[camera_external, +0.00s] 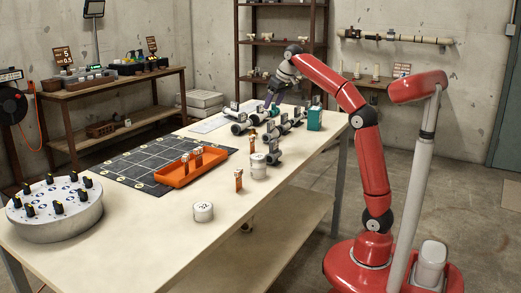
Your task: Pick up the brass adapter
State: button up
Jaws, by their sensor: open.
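My gripper (270,102) is open at the far end of the workbench (200,250), pointing down above a group of dark fittings with pale tags. Its fingertips are small here, and I see nothing held. Two small upright brass-orange pieces with tags stand on the bench: one orange piece (238,181) near the front edge and another orange piece (252,146) farther back, both well nearer the camera than my gripper. I cannot tell which piece is the brass adapter; it may also be among the fittings under my gripper.
An orange tray (174,181) holds small tagged pieces on a dark grid mat (125,160). Two white cylinders, a nearer cylinder (203,212) and a farther cylinder (258,166), a teal box (314,120) and a round grey turntable (60,225) stand on the bench. The front middle is clear.

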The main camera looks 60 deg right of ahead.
send_near(254, 131)
jog(key=x, duration=0.7)
jog(key=b+x, duration=0.1)
jog(key=x, duration=0.2)
jog(key=shift+w+d+f, duration=0.15)
jog(key=shift+w+d, duration=0.15)
jog(key=c, duration=1.1)
